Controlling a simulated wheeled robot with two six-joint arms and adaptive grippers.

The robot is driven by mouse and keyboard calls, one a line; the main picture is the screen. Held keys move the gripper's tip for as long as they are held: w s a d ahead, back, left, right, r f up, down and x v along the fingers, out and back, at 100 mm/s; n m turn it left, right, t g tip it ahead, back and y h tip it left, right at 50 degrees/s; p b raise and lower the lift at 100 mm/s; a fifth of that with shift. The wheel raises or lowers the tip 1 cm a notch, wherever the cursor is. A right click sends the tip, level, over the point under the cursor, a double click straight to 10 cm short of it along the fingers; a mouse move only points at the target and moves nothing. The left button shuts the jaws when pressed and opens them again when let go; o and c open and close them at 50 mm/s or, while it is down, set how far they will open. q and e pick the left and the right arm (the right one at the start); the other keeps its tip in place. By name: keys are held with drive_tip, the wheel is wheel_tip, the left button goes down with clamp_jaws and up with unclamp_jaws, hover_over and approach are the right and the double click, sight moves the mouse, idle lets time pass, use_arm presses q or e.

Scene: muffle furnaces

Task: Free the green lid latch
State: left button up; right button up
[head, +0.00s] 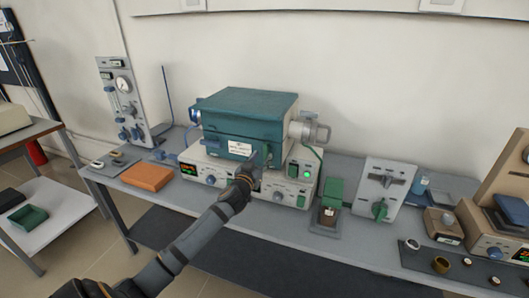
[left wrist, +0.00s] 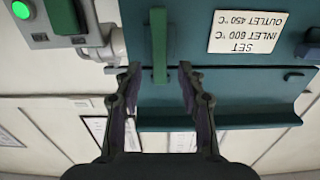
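The teal tube furnace (head: 245,118) stands on a light control base on the bench, its lid down. In the left wrist view, which is upside down, the green lid latch (left wrist: 159,45) is a narrow upright bar on the teal front (left wrist: 205,80). My left gripper (left wrist: 158,70) is open, its two fingers apart on either side of the latch's line; contact with it does not show. My right gripper is not in view.
A grey tube fitting (head: 309,132) juts from the furnace's right end. A gas panel (head: 128,100) and orange block (head: 147,176) are at left. A white panel with a green knob (head: 380,210) stands right.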

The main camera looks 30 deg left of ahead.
sight(265, 152)
use_arm(q)
drive_tip(key=shift+p+x, duration=0.3)
drive_tip(key=shift+x, duration=1.45)
drive_tip(key=shift+d, duration=0.1)
clamp_jaws()
